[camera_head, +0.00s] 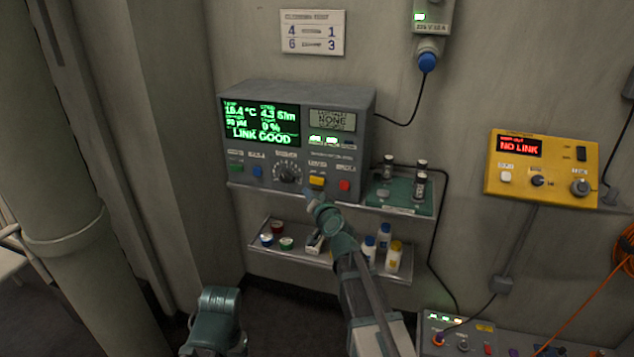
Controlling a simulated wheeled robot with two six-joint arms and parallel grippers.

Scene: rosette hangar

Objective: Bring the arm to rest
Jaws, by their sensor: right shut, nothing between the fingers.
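My right arm reaches up from the bottom centre. Its gripper (313,199) is shut and empty, in front of the lower edge of the grey instrument box (297,150), just below its yellow button (317,181). I cannot tell whether the tip touches anything. A teal part of my other arm (214,320) shows at the bottom left; its gripper is out of view.
The box's green screen (262,122) reads LINK GOOD. A lower shelf (330,262) holds several bottles and small pots close around my right arm. A green unit (399,194) with vials stands to the right. A yellow box (541,168) reads NO LINK. A thick pipe (62,200) stands at left.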

